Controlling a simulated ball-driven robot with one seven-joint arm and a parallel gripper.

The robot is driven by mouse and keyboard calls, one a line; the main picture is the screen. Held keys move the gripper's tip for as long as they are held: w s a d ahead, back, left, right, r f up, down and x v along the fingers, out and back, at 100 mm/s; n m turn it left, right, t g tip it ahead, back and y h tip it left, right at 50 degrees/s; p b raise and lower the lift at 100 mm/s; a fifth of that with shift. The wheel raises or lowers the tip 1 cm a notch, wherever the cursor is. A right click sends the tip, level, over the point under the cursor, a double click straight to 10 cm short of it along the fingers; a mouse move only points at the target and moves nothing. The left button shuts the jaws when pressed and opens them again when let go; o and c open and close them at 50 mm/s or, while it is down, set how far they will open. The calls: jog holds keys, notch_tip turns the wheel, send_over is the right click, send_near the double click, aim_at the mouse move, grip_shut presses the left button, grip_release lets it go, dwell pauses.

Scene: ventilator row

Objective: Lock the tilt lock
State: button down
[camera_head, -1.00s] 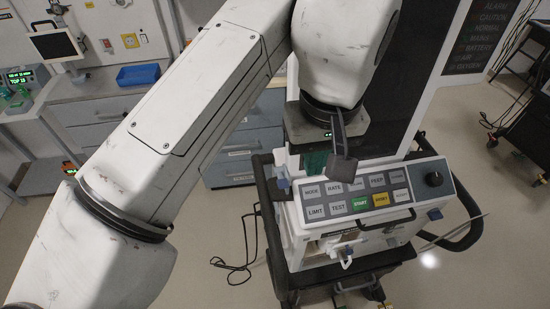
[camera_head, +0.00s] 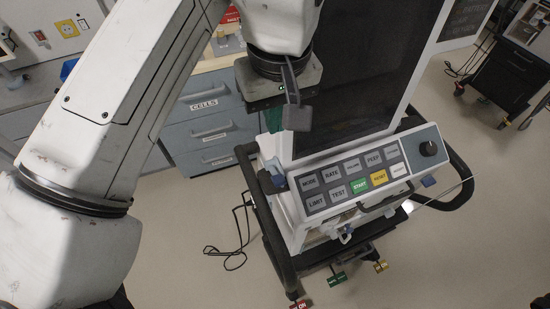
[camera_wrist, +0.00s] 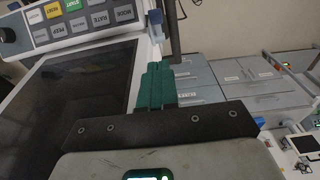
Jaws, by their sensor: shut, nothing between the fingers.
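No part in view carries a readable tilt lock label, so I cannot tell which part it is. The ventilator (camera_head: 330,208) has a tilted button panel with a dark knob and a large dark screen (camera_head: 365,75) behind it. A small blue fitting (camera_head: 278,178) sits at the panel's left edge; it also shows in the wrist view (camera_wrist: 155,22). My gripper (camera_head: 272,118) is above and left of the panel, partly hidden by my wrist. In the wrist view its green fingers (camera_wrist: 156,85) are together and empty, apart from the blue fitting.
A black rail (camera_head: 258,205) runs around the cart's left side, and another (camera_head: 462,180) its right. Red (camera_head: 300,304), green (camera_head: 337,278) and yellow (camera_head: 381,266) tabs show low down. Drawers (camera_head: 212,130) stand behind; a dark trolley (camera_head: 505,75) is right. Floor around the cart is mostly clear.

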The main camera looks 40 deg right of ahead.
jog(key=b, duration=0.5)
send_over(275, 177)
notch_tip(275, 177, down, 12)
jog(key=shift+w+d+f, duration=0.1)
jog(key=shift+w, duration=0.05)
jog(key=shift+s+f+b, duration=0.45)
jog(key=shift+f+b, duration=0.2)
jog(key=shift+f, duration=0.1)
